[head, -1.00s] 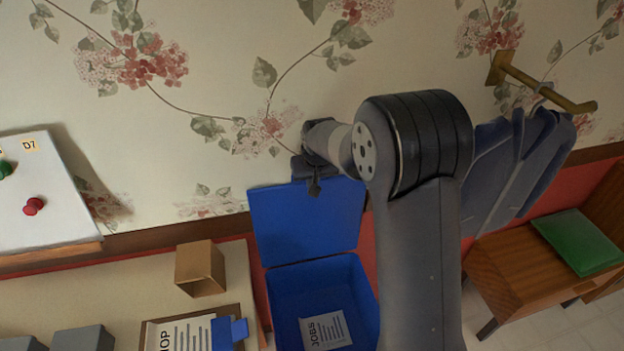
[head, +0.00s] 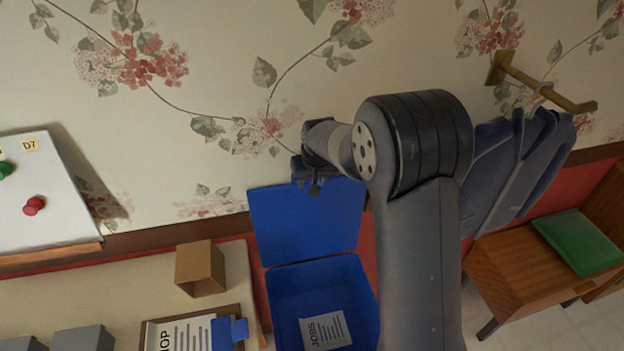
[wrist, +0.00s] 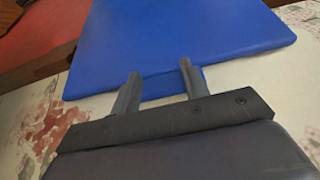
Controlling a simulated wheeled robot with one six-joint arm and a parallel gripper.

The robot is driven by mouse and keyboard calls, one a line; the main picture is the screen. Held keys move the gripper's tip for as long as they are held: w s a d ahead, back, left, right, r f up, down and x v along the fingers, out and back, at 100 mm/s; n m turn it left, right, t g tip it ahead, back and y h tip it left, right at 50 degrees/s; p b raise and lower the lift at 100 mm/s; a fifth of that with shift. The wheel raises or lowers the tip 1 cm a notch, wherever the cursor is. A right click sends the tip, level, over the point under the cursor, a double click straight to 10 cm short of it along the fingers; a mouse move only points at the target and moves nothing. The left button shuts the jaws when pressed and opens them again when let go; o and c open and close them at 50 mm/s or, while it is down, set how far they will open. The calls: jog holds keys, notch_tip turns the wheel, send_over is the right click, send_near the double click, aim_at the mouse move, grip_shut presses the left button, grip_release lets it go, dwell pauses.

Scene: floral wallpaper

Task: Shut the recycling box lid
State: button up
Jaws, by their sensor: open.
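My gripper (head: 313,188) is at the lid's upper edge in the head view. In the wrist view my gripper (wrist: 158,85) is open, with its two fingers apart and overlapping the lid's edge. I cannot tell whether they touch it.
A table on the left holds a brown box (head: 200,268), a clipboard (head: 190,331) and grey blocks (head: 84,339). A coat (head: 505,170) hangs at right above a wooden bench (head: 505,270) with a green cushion (head: 578,241).

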jog(key=o, duration=1.2)
jog(key=a+b+v, duration=0.1)
jog(key=b+v, duration=0.1)
jog(key=v, duration=0.8)
jog(key=shift+s+d+r, duration=0.2)
jog(key=shift+d+r, duration=0.2)
jog(key=shift+d, duration=0.05)
